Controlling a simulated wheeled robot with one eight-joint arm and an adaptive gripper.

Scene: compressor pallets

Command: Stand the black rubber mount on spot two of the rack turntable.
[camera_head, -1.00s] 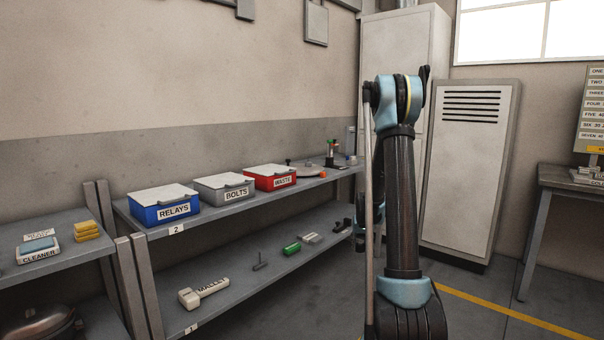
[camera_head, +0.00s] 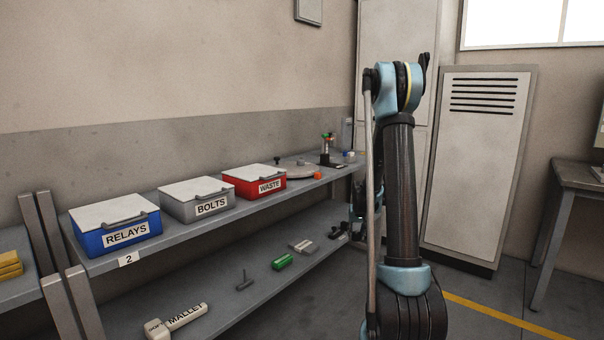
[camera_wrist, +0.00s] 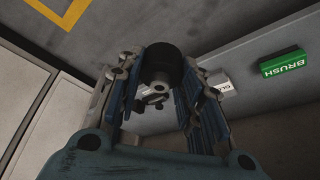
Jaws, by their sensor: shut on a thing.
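The black rubber mount (camera_wrist: 160,64) is a dark round cylinder with a metal stud, seen between my fingers in the wrist view. My gripper (camera_wrist: 162,78) is shut on it, with a finger on either side. In the head view my arm hides most of the gripper and I cannot make out the mount. The rack turntable (camera_head: 298,172) is a pale round disc on the upper shelf, right of the red waste box. A small dark knob and an orange piece show at its edge. Its spot numbers are too small to read.
The upper shelf (camera_head: 165,244) also holds relays (camera_head: 115,237), bolts (camera_head: 197,209) and waste (camera_head: 254,190) boxes, plus a stand with coloured tops (camera_head: 327,150). Below lie a mallet (camera_head: 176,320), a green brush (camera_head: 283,261) and small parts. A tall cabinet (camera_head: 476,165) stands right of my arm.

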